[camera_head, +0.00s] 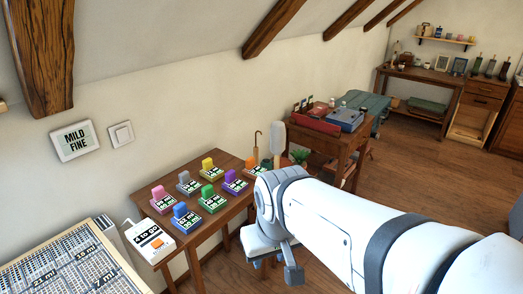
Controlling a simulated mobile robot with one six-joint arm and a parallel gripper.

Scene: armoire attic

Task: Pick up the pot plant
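Green leaves (300,155), which look like the pot plant, show low between the two wooden tables. The pot itself is hidden behind my white arm. A dark block shows there, but the fingers are not clear. I cannot tell whether it is open or shut.
A second table (340,146) carries red and blue cases. A labelled grid board (75,265) is at lower left. Floor (420,175) is open at right.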

